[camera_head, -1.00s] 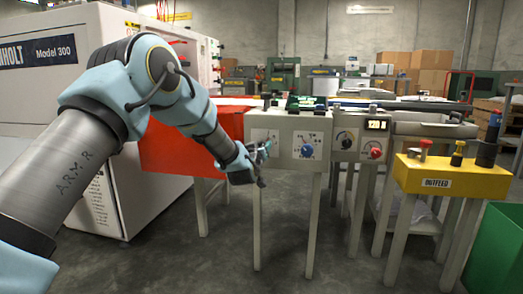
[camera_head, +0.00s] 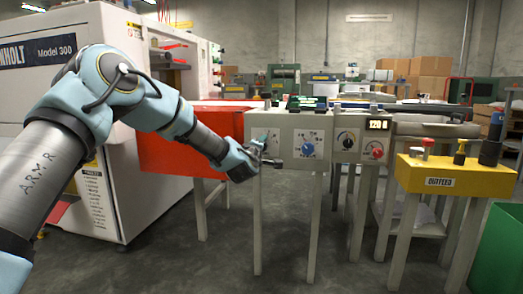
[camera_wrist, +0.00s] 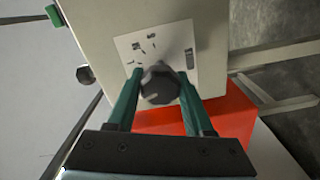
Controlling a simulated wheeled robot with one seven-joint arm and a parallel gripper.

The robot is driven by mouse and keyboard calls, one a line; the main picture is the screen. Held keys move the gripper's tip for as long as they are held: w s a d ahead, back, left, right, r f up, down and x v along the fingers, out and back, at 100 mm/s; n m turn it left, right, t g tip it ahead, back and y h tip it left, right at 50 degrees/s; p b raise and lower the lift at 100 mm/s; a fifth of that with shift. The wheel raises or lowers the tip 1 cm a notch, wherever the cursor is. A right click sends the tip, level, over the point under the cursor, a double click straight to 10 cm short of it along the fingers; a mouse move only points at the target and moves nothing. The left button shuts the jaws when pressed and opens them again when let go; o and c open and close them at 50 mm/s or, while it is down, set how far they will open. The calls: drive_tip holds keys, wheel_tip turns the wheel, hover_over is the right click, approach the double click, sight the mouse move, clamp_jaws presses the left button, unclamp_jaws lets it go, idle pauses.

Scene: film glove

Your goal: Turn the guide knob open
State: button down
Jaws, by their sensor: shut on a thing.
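The grey control box (camera_head: 290,124) stands on legs in front of my arm. My gripper (camera_head: 264,147) is at the left part of its front face. In the wrist view, my gripper's two green fingers (camera_wrist: 158,92) are shut on a dark, faceted guide knob (camera_wrist: 160,84), one finger on each side. The knob sits on a pale plate (camera_wrist: 185,40) with small dark markings, too small to read. A blue knob (camera_head: 308,150) on the same face is apart from my gripper.
Right of the box are a black knob (camera_head: 346,138), a red knob (camera_head: 377,153) and a small display (camera_head: 378,124). A red panel (camera_head: 175,147) and a large white machine (camera_head: 108,200) stand left. A yellow outfeed box (camera_head: 460,178) stands right.

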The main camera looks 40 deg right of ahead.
drive_tip(key=n, duration=0.1)
drive_tip(key=n+b, duration=0.1)
drive_tip(key=n, duration=0.1)
drive_tip(key=n+b, duration=0.1)
drive_tip(key=shift+f+n, duration=0.25)
drive_tip(key=shift+n, duration=0.05)
drive_tip(key=n+b, duration=0.1)
drive_tip(key=n, duration=0.2)
drive_tip(key=shift+n, duration=0.4)
drive_tip(key=n+b, duration=0.3)
drive_tip(key=n, duration=0.2)
drive_tip(key=shift+f, duration=0.1)
drive_tip(key=shift+n+b, duration=0.6)
drive_tip(key=shift+n, duration=0.9)
drive_tip(key=shift+c, duration=1.4)
unclamp_jaws()
drive_tip(key=shift+r, duration=0.2)
drive_tip(key=shift+s, duration=0.1)
